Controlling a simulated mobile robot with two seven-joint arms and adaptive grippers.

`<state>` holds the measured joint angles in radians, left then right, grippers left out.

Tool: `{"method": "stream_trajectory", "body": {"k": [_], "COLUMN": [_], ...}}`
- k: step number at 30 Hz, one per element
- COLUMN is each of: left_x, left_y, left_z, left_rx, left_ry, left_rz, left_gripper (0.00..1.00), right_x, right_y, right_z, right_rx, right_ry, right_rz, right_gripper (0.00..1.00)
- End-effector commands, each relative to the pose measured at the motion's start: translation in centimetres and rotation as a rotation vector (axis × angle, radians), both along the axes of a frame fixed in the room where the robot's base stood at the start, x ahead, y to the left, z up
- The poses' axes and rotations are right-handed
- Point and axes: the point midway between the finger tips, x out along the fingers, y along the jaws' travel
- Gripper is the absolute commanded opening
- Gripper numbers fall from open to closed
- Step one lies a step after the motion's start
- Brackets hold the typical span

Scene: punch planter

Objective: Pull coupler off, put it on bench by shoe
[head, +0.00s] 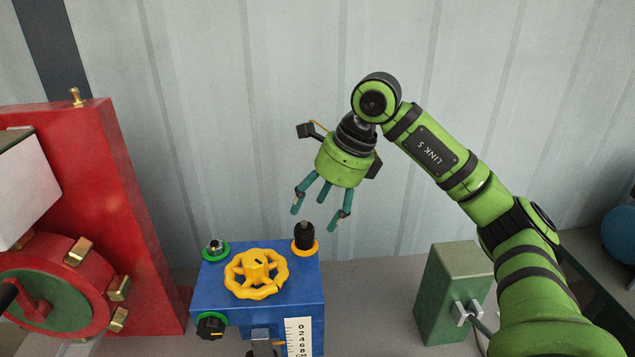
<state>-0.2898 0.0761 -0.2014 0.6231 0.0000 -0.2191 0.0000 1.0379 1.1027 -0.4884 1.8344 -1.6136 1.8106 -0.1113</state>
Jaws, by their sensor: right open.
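A black cylindrical piece, which looks like the coupler (304,235), stands upright in an orange ring on the top right back corner of the blue box (212,285). My right gripper (315,213) is open and empty, its teal fingers pointing down just above the coupler, apart from it as far as I can tell. The grey bench (375,325) lies under the blue box. I cannot tell which thing is the shoe; a grey block (262,338) with a scale beside it sits on the box's front. My left gripper is not in view.
A yellow handwheel (256,273) and a green-ringed fitting (215,249) are on the box's top, with a black knob (211,326) on its front. A large red machine (130,200) stands left. A green box (450,290) stands right; bare bench lies between it and the blue box.

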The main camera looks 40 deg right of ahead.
Motion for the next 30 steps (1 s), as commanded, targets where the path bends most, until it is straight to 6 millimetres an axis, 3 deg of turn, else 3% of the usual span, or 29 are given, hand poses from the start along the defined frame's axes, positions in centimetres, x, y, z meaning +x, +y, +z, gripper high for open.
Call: {"method": "stream_trajectory", "body": {"k": [16,27,28,30], "left_x": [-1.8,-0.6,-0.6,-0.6], "left_y": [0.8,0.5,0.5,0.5], "left_z": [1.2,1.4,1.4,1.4], "left_rx": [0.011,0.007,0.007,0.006], "left_ry": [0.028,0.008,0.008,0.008], "left_rz": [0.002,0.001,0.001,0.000], "left_gripper": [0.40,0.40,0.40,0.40], "right_x": [1.7,2.0,2.0,2.0], "right_y": [1.6,1.8,1.8,1.8], "right_z": [-5.8,-6.5,-6.5,-6.5], "right_rx": [0.000,0.000,0.000,0.000], "right_ry": [0.002,0.000,0.000,0.000], "right_rz": [0.002,0.001,0.001,0.001], "right_gripper": [0.66,0.66,0.62,0.34]}}
